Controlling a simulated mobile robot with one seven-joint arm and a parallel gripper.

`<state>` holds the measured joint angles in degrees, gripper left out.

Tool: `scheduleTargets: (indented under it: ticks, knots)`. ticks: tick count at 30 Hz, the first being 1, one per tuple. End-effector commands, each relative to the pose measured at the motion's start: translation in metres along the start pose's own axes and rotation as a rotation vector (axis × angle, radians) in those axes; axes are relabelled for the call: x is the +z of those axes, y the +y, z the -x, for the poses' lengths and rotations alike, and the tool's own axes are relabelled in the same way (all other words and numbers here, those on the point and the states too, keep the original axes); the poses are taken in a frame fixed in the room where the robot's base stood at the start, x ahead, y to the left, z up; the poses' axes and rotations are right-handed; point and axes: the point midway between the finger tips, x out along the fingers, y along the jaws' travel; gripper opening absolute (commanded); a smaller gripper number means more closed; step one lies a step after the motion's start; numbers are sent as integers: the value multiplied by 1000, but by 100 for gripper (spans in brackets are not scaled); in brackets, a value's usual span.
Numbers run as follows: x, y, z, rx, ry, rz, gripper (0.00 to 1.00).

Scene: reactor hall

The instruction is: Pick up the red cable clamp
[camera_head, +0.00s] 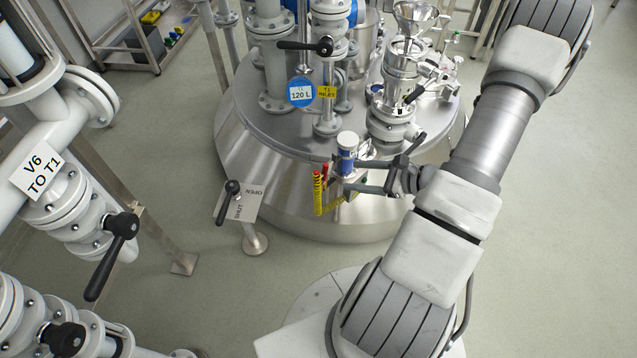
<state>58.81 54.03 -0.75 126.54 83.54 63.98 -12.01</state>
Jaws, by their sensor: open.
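Small red parts (318,181), one of which may be the red cable clamp, show at the front edge of the steel vessel, above yellow hanging pieces. They are too small to tell their exact shape. My gripper (352,174) is open and reaches in from the right, its dark fingers pointing left. It is just right of the red parts, with a visible gap. I see nothing held between the fingers. A white and blue cylinder (347,150) stands close by the upper finger.
The steel vessel (245,155) carries pipes and valves, with a 120 L tag (301,92). An OPEN/SHUT lever plate (238,201) stands on a post left of the red parts. The floor (560,200) at right is clear.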

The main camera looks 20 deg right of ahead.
Motion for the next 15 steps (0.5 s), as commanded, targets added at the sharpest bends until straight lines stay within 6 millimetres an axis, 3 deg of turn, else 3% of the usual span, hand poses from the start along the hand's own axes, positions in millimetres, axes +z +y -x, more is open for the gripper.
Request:
scheduleTargets:
  ticks: [1,6,10,15]
  knots:
    - [-25,4,-6,-45,-12,-65,68]
    - [-73,10,-15,-180,-36,-218,68]
    - [-95,14,-18,-242,-42,-287,68]
    - [-104,14,-24,-271,-45,-317,68]
